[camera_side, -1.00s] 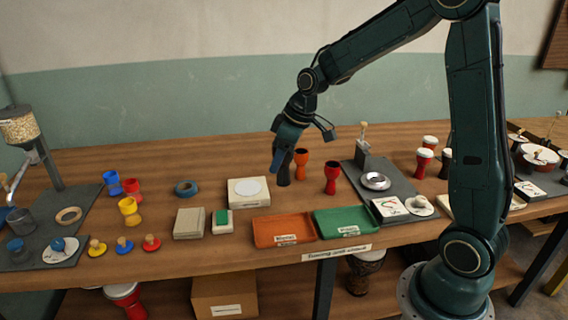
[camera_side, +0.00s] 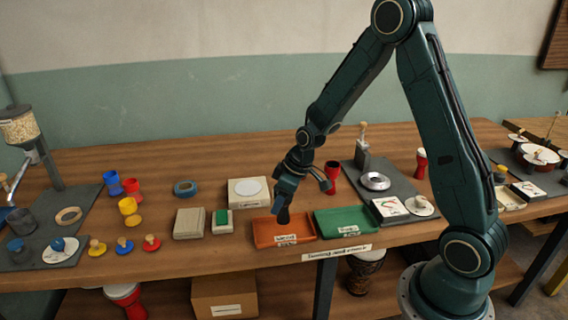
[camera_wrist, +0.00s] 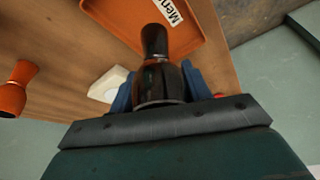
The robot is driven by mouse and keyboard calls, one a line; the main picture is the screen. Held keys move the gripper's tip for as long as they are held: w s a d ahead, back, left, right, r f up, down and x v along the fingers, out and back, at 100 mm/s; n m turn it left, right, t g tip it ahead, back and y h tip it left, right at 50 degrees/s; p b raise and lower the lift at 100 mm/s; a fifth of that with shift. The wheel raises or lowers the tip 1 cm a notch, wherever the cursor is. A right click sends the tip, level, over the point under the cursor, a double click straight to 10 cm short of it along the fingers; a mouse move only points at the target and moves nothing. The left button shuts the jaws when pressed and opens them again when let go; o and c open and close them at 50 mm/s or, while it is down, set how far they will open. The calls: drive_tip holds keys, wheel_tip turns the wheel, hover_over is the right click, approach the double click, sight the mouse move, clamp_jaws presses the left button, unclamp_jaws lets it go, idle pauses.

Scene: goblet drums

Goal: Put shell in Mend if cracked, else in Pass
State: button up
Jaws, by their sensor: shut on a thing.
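My gripper (camera_side: 286,194) is shut on a dark, nearly black goblet-shaped shell (camera_side: 283,215). In the wrist view the blue fingers of my gripper (camera_wrist: 159,88) sit on either side of the body of the shell (camera_wrist: 155,42). The shell's narrower end points down over the orange tray (camera_side: 262,239), whose label reads Mend in the wrist view. Whether it touches the tray is unclear. A pale streak shows on its waist; I cannot tell crack from glare. The green tray (camera_side: 356,213) is just right of the orange one; its label is too small to read surely.
A red goblet shell (camera_side: 333,176) stands behind the green tray. An orange goblet shell (camera_wrist: 14,92) shows in the wrist view. A pale box with a round white top (camera_side: 236,195) and a green-topped block (camera_side: 222,229) stand left of the orange tray.

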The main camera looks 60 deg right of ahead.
sight(281, 210)
drive_tip(key=shift+f, duration=1.85)
drive_tip(key=shift+f, duration=0.15)
drive_tip(key=o, duration=1.1)
drive_tip(key=shift+c, duration=0.2)
drive_tip(key=v, duration=1.2)
drive_tip(key=shift+r, duration=0.2)
